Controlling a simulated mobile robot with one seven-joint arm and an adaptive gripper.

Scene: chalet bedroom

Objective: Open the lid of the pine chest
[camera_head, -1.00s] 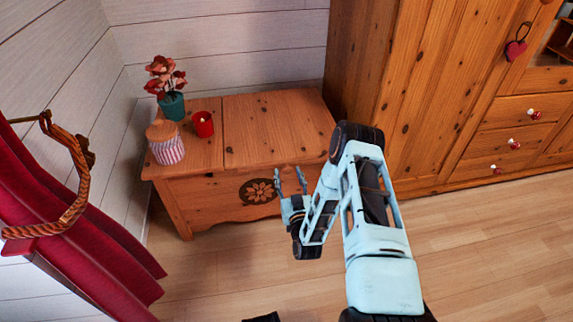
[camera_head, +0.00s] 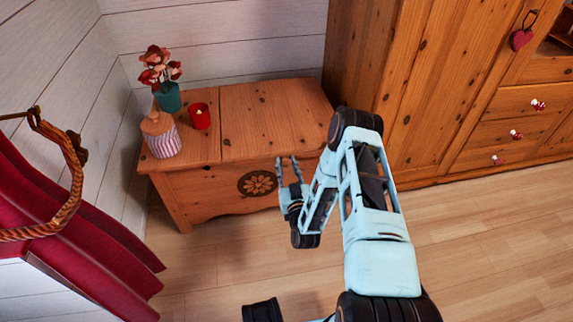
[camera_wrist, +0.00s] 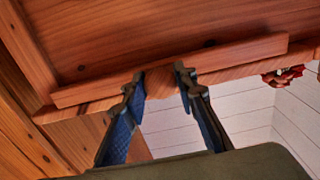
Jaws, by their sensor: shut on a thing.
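The pine chest (camera_head: 215,186) stands against the white plank wall, with a dark flower medallion on its front. Its lid (camera_head: 268,115) is the right-hand panel of the top and looks flat and closed in the head view. My gripper (camera_head: 287,160) is at the front edge of the lid, right of the medallion. In the wrist view, my gripper (camera_wrist: 159,73) has one finger on each side of a small wooden tab (camera_wrist: 160,86) at the lid's edge and is shut on it. The head view does not show this contact clearly.
On the chest's left part stand a flower pot (camera_head: 168,97), a red candle (camera_head: 200,117) and a striped jar (camera_head: 163,142). A wooden wardrobe (camera_head: 420,90) stands close on the right. A red curtain (camera_head: 75,245) with rope hangs at the left. Floor in front is free.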

